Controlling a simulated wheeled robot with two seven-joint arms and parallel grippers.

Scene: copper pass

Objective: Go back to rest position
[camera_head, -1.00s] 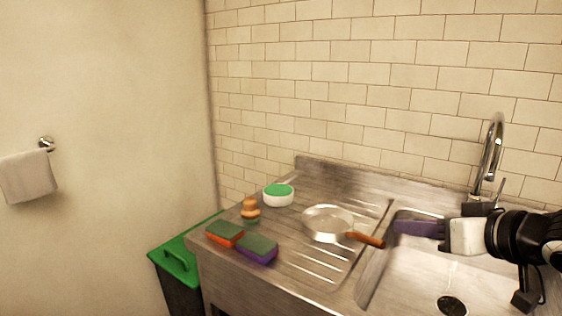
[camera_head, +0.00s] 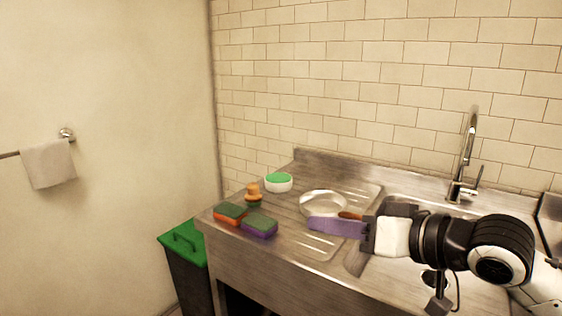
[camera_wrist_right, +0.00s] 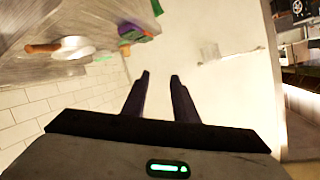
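My right gripper (camera_head: 312,223) has purple fingers and comes in from the right of the head view, in front of the sink. In the wrist view its two fingers (camera_wrist_right: 160,77) stand apart with nothing between them, so it is open and empty. In the head view its fingers overlap the near side of the frying pan (camera_head: 318,199), which sits on the drainboard with its brown handle partly hidden. The pan also shows in the wrist view (camera_wrist_right: 72,44), well apart from the fingers. My left gripper is not in view.
The faucet (camera_head: 468,150) rises behind the sink. A green-lidded bin (camera_head: 185,240) stands left; a towel (camera_head: 48,163) hangs on the wall.

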